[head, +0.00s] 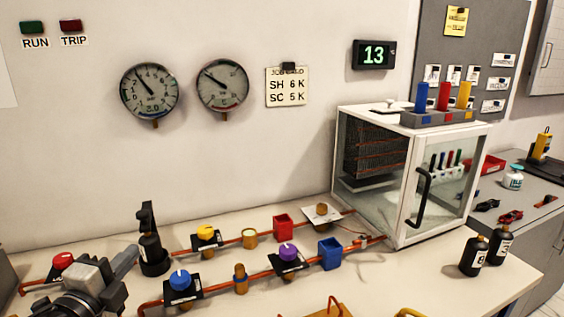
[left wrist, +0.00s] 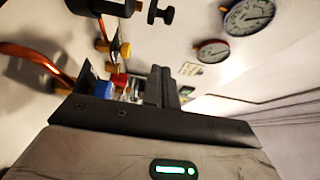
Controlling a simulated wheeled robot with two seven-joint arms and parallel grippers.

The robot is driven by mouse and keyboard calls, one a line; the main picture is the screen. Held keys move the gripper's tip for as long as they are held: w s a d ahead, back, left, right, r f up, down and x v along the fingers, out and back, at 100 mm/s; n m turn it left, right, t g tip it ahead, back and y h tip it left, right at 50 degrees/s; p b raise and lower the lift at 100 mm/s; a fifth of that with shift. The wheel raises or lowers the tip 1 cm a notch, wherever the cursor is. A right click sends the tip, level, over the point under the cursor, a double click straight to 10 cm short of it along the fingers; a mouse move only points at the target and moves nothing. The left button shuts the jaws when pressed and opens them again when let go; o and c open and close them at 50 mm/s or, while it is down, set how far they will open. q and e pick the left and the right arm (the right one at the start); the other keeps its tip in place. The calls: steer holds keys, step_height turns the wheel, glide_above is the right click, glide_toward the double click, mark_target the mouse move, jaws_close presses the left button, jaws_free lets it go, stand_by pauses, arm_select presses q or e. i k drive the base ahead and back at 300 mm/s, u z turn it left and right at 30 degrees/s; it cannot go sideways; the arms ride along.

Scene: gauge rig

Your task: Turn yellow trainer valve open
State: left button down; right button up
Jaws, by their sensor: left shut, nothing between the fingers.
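The yellow trainer valve (head: 205,232) has a round yellow knob on a black plate. It sits on the rear copper pipe on the bench. My left gripper (head: 132,256) is at the lower left in the head view. It is shut and empty, left of the yellow valve and apart from it. In the left wrist view my shut fingers (left wrist: 165,84) show in the middle, above the gripper body. My right gripper is not in view.
A black bottle-like item (head: 152,254) stands between my left gripper and the yellow valve. Red (head: 63,261), blue (head: 180,279) and purple (head: 288,252) valves are nearby. A red block (head: 283,227) and blue block (head: 330,253) sit by the pipes. A glass-fronted cabinet (head: 400,190) stands right.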

mark_target(206, 231)
steer(key=k, duration=0.95)
